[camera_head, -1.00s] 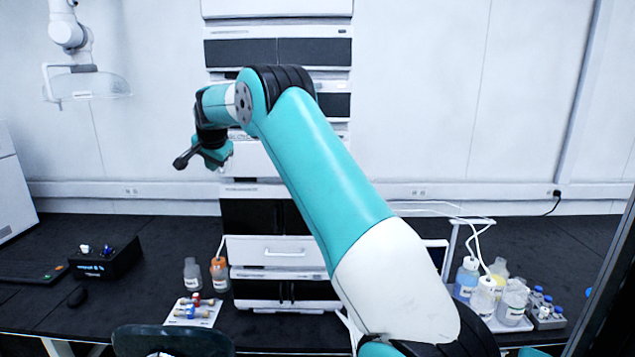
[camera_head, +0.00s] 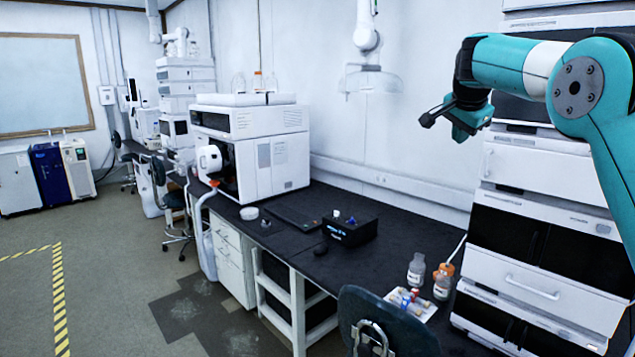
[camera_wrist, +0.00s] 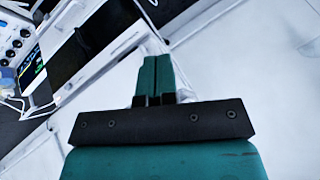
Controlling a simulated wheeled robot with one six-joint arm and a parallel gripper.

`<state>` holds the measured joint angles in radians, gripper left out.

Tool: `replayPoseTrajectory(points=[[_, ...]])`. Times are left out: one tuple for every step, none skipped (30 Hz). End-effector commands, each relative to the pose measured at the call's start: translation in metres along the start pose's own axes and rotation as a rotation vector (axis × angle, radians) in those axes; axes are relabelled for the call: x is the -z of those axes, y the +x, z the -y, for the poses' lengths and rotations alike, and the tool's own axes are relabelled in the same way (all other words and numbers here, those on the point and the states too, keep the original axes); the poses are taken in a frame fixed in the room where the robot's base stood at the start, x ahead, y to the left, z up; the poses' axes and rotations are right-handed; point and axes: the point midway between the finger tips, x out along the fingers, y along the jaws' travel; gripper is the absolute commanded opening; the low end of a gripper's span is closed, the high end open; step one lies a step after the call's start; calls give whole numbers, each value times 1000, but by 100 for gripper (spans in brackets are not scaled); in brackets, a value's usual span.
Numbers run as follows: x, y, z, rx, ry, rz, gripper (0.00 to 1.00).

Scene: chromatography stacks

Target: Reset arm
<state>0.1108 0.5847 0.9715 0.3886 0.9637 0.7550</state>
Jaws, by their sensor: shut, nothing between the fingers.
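My gripper (camera_head: 437,114) is raised in the air at the right of the head view, in front of the white and black chromatography stack (camera_head: 543,240). In the wrist view my gripper (camera_wrist: 160,60) has its two teal fingers pressed together with nothing between them. My arm is bent and comes in from the right edge of the head view. The gripper is well above the bench and apart from it.
The black bench (camera_head: 385,258) holds a small black box (camera_head: 350,231), bottles (camera_head: 416,270) and a tray of vials (camera_head: 410,303). A large white instrument (camera_head: 270,150) stands further left. A dark chair (camera_head: 385,325) stands in front. Floor at left is open.

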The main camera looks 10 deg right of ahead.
Motion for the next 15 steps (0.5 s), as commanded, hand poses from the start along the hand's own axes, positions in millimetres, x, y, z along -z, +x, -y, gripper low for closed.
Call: replayPoseTrajectory(points=[[-11, -2, -2, 3, -41, 15, 0], [-19, -3, -3, 4, -74, 26, 0], [-33, -5, -6, 8, -132, 47, 0], [-45, -8, -9, 13, -181, 64, 0], [-58, -10, -12, 18, -236, 83, 0], [-78, -14, -19, 26, -316, 113, 0], [-93, -18, -24, 33, -378, 137, 0], [-109, -21, -31, 42, -439, 161, 0], [-130, -26, -40, 56, -522, 193, 0], [-145, -29, -48, 66, -581, 218, 0], [-161, -33, -57, 78, -642, 243, 0], [-182, -38, -70, 95, -720, 278, 0], [-197, -42, -80, 109, -779, 303, 0], [-213, -46, -91, 123, -837, 330, 0], [-233, -51, -107, 145, -913, 366, 0]])
